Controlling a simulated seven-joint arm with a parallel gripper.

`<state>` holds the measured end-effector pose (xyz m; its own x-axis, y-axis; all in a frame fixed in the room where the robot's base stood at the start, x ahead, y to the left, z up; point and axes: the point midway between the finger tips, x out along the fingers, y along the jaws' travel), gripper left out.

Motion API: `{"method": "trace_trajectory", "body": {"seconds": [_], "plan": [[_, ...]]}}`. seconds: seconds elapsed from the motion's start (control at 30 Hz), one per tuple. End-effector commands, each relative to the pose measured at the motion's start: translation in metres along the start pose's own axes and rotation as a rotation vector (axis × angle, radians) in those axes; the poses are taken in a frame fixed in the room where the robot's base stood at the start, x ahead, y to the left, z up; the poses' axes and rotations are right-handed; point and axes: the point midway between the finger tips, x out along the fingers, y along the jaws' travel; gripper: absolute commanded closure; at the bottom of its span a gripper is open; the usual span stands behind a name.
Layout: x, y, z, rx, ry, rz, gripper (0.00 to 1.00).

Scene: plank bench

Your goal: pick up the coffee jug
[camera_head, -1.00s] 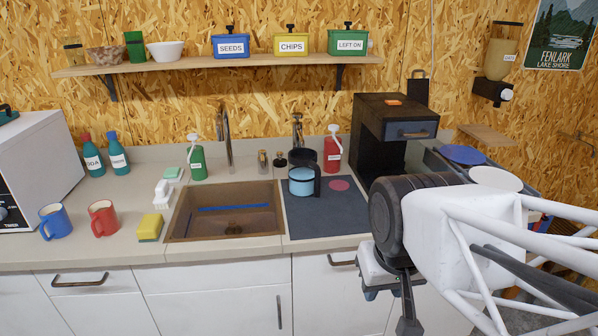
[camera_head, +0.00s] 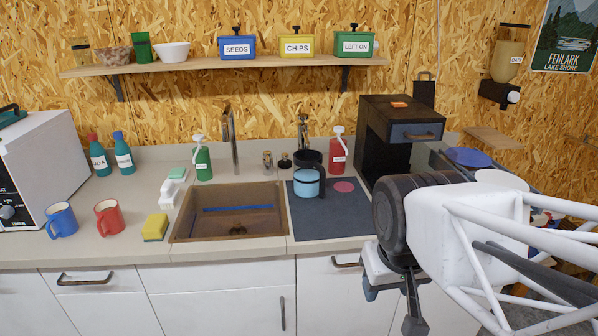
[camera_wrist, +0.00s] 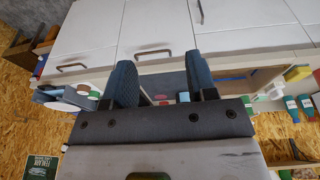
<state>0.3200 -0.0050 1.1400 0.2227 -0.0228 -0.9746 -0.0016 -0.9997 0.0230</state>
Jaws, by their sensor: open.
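The coffee jug appears to be the light-blue round vessel with a black handle (camera_head: 306,183), standing upright on the dark mat (camera_head: 330,215) right of the sink. Its handle is on its right side. My gripper (camera_head: 392,303) hangs in front of the cabinets, below the counter edge, to the right of and nearer than the jug. Its jaws are open and apart from the jug. In the wrist view my gripper (camera_wrist: 160,65) shows two spread dark-blue fingers with nothing held between them.
A dark pot (camera_head: 308,158) stands close behind the jug. A pink disc (camera_head: 344,187) lies on the mat to its right. A red bottle (camera_head: 337,156) and the black coffee machine (camera_head: 385,130) stand behind and right. The sink (camera_head: 232,222) and faucets are left and behind.

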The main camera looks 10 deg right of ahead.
Motion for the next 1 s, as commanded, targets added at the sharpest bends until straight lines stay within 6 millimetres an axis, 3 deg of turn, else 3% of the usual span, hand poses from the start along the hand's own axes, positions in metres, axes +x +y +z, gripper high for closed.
{"method": "trace_trajectory", "body": {"seconds": [0.17,0.37,1.0], "plan": [[0.002,0.004,-0.018,-0.077,-0.029,0.040,0.48],[0.006,0.011,-0.053,-0.230,-0.083,0.118,0.48],[0.042,0.024,-0.193,-0.798,-0.307,0.391,0.48]]}}
